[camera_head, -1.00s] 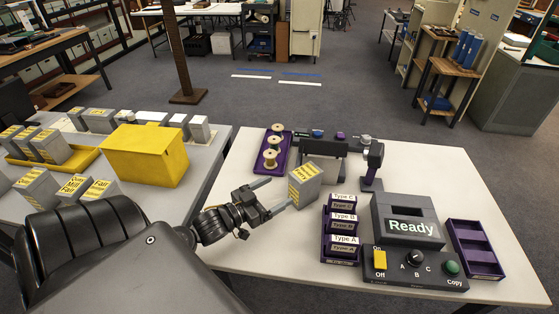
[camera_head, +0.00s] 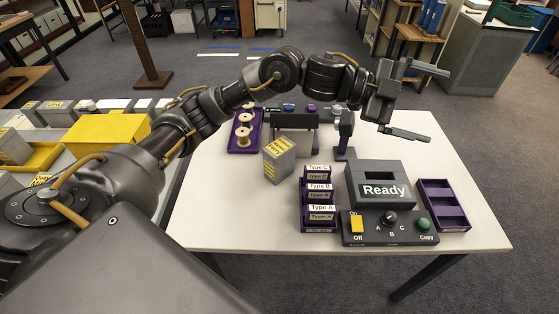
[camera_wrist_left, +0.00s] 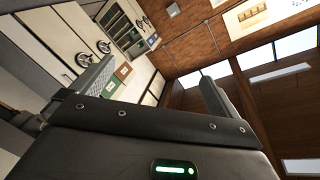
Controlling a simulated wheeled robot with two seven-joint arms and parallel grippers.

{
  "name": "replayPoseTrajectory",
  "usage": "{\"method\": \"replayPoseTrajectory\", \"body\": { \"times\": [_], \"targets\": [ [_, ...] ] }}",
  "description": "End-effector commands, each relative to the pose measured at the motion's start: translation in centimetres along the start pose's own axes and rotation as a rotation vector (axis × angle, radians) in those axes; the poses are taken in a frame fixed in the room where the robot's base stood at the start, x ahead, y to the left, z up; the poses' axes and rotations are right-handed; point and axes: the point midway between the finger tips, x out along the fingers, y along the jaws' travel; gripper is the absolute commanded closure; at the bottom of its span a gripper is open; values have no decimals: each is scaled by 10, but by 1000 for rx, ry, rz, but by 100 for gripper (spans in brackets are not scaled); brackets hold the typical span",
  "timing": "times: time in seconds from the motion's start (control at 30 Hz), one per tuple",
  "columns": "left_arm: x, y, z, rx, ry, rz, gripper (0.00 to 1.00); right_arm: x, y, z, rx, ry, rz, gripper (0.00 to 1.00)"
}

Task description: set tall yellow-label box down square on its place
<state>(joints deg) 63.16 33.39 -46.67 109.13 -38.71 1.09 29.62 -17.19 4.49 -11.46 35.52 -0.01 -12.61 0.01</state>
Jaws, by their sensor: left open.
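A grey box with a yellow label (camera_head: 279,158) stands on the white table (camera_head: 230,215), left of the Type A, B and C rack. It is turned at an angle to the table's edges, and I cannot tell whether it is fully upright. My left gripper (camera_head: 439,105) is open and empty, raised at the right, well away from the box. In the left wrist view its two fingers are apart (camera_wrist_left: 156,70), with only the room between them. My right gripper is not in view.
A purple-and-white label rack (camera_head: 318,207), a grey "Ready" machine (camera_head: 385,210) and an empty purple tray (camera_head: 443,205) stand on the table. A purple spool tray (camera_head: 244,131) is behind the box. A yellow box (camera_head: 105,133) is on the left table, partly behind my arm.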

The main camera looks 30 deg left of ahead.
Motion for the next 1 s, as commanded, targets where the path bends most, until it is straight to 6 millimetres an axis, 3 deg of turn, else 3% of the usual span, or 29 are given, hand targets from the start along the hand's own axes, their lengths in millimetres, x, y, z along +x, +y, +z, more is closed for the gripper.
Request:
{"method": "replayPoseTrajectory", "body": {
  "times": [0.13, 0.23, 0.37, 0.4, 0.5, 0.6, 0.73, 0.87, 1.0],
  "targets": [
    [-8, 14, 37, 115, -232, 256, 0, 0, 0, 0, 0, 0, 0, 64],
    [-46, 19, 82, 141, -449, 418, 0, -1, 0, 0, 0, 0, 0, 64],
    [-133, 27, 142, 83, -762, 606, 0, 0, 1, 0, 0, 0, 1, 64],
    [-162, 34, 158, 45, -848, 658, 0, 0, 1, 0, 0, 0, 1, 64],
    [-226, 63, 187, -78, -1016, 784, 0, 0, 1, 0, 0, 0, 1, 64],
    [-266, 90, 200, -180, -1111, 878, 0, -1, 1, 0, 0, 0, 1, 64],
    [-286, 99, 196, -248, -1159, 925, 0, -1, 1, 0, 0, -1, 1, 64],
    [-286, 102, 196, -264, -1161, 928, 0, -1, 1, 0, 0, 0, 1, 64],
    [-284, 116, 207, -266, -1158, 929, 0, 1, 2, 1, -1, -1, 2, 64]
  ]
}}
